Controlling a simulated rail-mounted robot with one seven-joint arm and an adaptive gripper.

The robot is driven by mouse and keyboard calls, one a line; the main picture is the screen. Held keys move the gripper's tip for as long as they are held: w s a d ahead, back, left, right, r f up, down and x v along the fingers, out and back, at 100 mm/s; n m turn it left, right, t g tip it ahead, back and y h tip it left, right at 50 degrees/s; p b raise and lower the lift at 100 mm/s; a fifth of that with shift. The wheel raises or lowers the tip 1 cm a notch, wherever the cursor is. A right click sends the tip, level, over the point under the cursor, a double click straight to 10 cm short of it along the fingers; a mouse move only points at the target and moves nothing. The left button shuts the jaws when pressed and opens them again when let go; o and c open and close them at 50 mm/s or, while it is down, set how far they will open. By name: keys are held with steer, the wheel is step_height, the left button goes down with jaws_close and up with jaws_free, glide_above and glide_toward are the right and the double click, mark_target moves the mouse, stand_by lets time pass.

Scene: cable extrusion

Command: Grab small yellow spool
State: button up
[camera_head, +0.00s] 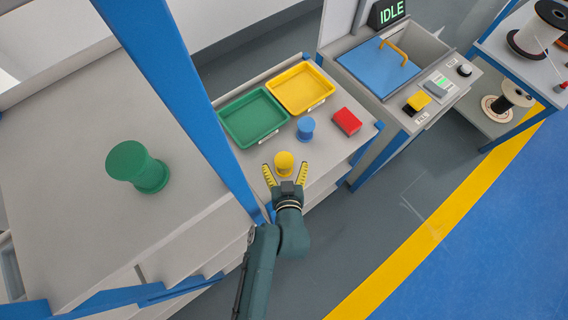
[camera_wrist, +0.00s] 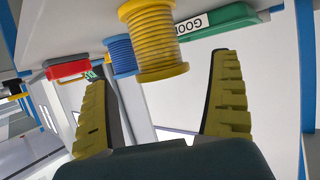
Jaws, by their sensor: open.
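The small yellow spool (camera_head: 284,163) stands upright on the grey table near its front edge. My gripper (camera_head: 285,172) is open, with its yellow fingers to either side of the spool in the head view. In the wrist view, which looks upside down, the yellow spool (camera_wrist: 154,40) is ahead of my open gripper (camera_wrist: 163,95), toward the upper middle. The fingers do not visibly touch the spool.
A blue spool (camera_head: 306,128) and a red box (camera_head: 347,121) stand close behind to the right. A green tray (camera_head: 253,118) and a yellow tray (camera_head: 300,88) lie behind. A blue post (camera_head: 185,90) rises at left.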

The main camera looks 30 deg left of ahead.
mark_target(284, 164)
steer(key=x, duration=0.3)
steer(key=shift+w+a+r, duration=0.1)
steer(key=shift+w+r, duration=0.05)
steer(key=c, duration=1.4)
